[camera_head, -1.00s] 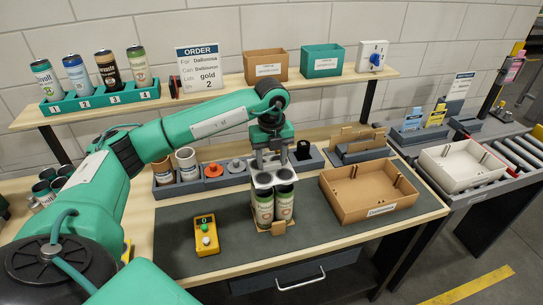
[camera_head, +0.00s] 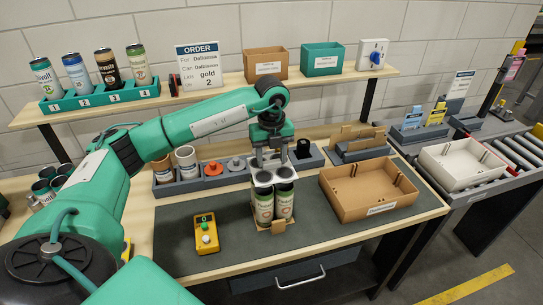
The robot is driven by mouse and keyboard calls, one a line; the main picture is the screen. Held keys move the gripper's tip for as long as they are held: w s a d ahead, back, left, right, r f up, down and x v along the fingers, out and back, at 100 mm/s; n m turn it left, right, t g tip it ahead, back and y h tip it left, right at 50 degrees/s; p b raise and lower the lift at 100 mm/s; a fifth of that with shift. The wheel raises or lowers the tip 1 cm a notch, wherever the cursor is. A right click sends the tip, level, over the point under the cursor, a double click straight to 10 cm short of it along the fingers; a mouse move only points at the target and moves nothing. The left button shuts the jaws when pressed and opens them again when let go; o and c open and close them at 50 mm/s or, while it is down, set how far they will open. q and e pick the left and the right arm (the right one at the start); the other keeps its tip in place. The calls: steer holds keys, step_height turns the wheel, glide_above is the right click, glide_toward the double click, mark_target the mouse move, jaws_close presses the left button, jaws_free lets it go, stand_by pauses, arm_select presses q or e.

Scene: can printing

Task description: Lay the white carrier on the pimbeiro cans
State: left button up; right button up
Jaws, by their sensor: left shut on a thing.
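The two pimbeiro cans (camera_head: 264,207) stand upright side by side on a small cardboard piece at the front middle of the dark mat. The white carrier (camera_head: 263,177) lies across their tops, with round openings over the cans. My left gripper (camera_head: 270,162) points straight down from above and is shut on the carrier at its far edge. Whether the carrier is fully seated on the can rims is too small to tell. My right gripper is not in view.
An open cardboard box (camera_head: 368,190) stands right of the cans. A yellow button box (camera_head: 207,234) lies to the left. A grey holder row (camera_head: 237,174) with cups and parts runs behind. A shelf (camera_head: 220,92) spans the back.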

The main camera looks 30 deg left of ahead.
mark_target(271, 161)
arm_select(q)
steer(key=shift+f, duration=0.2)
stand_by(0.4)
steer(key=shift+f+b, duration=1.2)
steer(key=shift+f, duration=0.05)
steer(key=shift+f, duration=0.2)
steer(key=o, duration=1)
steer(key=shift+r+b, duration=0.35)
steer(key=shift+r, duration=0.25)
step_height(271, 161, up, 13)
steer(key=b, duration=0.2)
steer(key=shift+f, duration=0.15)
